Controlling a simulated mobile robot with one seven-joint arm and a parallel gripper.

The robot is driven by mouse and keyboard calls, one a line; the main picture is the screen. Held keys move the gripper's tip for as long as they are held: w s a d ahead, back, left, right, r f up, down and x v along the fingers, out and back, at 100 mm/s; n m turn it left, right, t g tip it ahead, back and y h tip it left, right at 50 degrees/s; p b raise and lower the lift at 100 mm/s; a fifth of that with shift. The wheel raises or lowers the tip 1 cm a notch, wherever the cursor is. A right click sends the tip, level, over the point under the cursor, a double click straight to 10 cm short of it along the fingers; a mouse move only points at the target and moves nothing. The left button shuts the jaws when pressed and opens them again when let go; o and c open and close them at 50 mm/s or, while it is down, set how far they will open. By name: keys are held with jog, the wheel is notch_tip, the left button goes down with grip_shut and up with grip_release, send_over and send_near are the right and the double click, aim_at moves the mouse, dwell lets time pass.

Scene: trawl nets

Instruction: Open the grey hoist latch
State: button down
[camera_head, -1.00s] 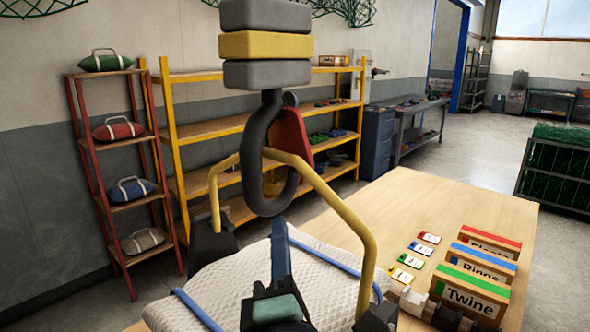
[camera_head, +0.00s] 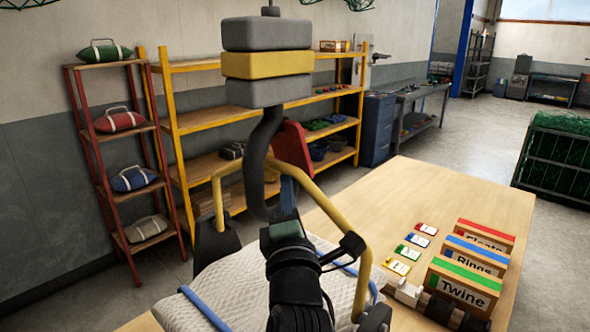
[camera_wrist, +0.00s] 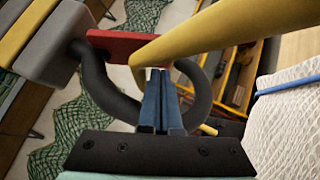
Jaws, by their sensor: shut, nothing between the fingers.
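A dark hook (camera_head: 256,165) hangs below a hoist block of grey and yellow slabs (camera_head: 267,66). A red plate (camera_head: 291,143) sits at the hook's mouth; it also shows in the wrist view (camera_wrist: 125,41). I see no separate grey latch; the grey shows on the hoist's slabs. A yellow bar handle (camera_head: 325,203) passes through the hook. My gripper (camera_head: 286,182), with blue fingers, is shut and empty. In the wrist view its fingertips (camera_wrist: 160,74) lie within the hook's outline, beside the yellow bar and below the red plate. Whether they touch anything I cannot tell.
A white quilted bundle (camera_head: 322,285) with blue straps lies under the handle on the wooden table (camera_head: 400,205). The table's far part is clear.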

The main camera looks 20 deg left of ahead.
jog(key=shift+w+d+r, duration=0.2)
jog(key=shift+w, duration=0.25)
jog(key=shift+w+d+r, duration=0.2)
jog(key=shift+w, duration=0.25)
jog(key=shift+f+b, duration=0.2)
jog(key=shift+b, duration=0.45)
jog(key=shift+w+f+b, duration=0.1)
jog(key=shift+b, duration=0.55)
jog(key=n+b, duration=0.1)
jog(key=b, duration=0.3)
jog(key=shift+w+t+y, duration=0.3)
jog(key=shift+w+y, duration=0.05)
jog(key=shift+y, duration=0.05)
jog(key=shift+d+b, duration=0.1)
jog(key=shift+b, duration=0.45)
jog(key=n+y+b, duration=0.1)
jog(key=b, duration=0.3)
jog(key=shift+w+n+b, duration=0.1)
jog(key=shift+n+b, duration=0.3)
jog(key=shift+d+r+y+b, duration=0.1)
jog(key=shift+r+y+b, duration=0.2)
jog(key=shift+b, duration=0.3)
